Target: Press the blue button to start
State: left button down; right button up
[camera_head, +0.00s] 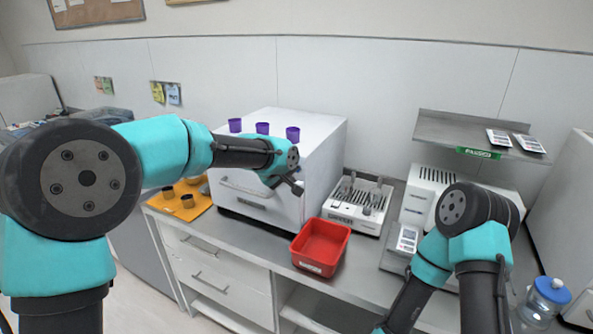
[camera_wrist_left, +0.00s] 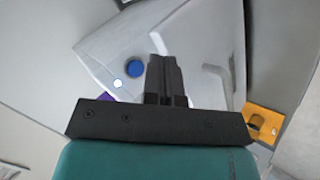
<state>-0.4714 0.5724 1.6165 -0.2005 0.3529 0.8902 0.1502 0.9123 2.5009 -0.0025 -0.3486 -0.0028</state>
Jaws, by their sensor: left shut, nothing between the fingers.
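The blue button (camera_wrist_left: 134,69) is a round blue disc on a white face of the machine, in the left wrist view. A small white round spot (camera_wrist_left: 118,83) sits beside it. The machine is the white box (camera_head: 325,150) on the counter in the head view; the button cannot be made out there. My left gripper (camera_head: 298,187) is shut and empty in front of the machine's right front edge. In the wrist view its fingertips (camera_wrist_left: 160,58) are to the right of the button, apart from it in the picture. My right gripper is out of view.
Purple cups (camera_head: 263,128) stand on the machine's top. A red bin (camera_head: 320,247) and a white rack (camera_head: 357,204) stand to its right. An orange tray (camera_head: 180,211) with dark cups is at left. A metal shelf (camera_head: 470,130) and a blue-lidded jar (camera_head: 545,300) are at right.

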pick_arm(q)
jog(key=s+a, duration=0.1)
jog(key=s, duration=0.2)
jog(key=shift+a, duration=0.35)
dwell(0.4)
jog(key=s+a+f+g, duration=0.1)
jog(key=s+a+f, duration=0.25)
jog(key=f, duration=0.65)
jog(key=s+a+f+m+g+y, duration=0.1)
jog(key=s+a+f, duration=0.3)
jog(key=f, duration=0.6)
jog(key=s+a+f+g, duration=0.15)
jog(key=a+f, duration=0.35)
jog(key=f, duration=0.5)
jog(key=s+a+f, duration=0.3)
jog(key=s+f, duration=0.2)
jog(key=s, duration=0.2)
jog(key=s+a+f+m+g, duration=0.1)
jog(key=s+a+f, duration=0.2)
jog(key=s+f, duration=0.2)
jog(key=s+a+f+g+y, duration=0.1)
jog(key=s+a+f, duration=0.2)
jog(key=s, duration=0.7)
notch_tip(320, 180, down, 2)
jog(key=shift+s+a+f, duration=0.2)
jog(key=shift+s+f, duration=0.05)
jog(key=shift+s, duration=0.05)
jog(key=shift+g, duration=0.25)
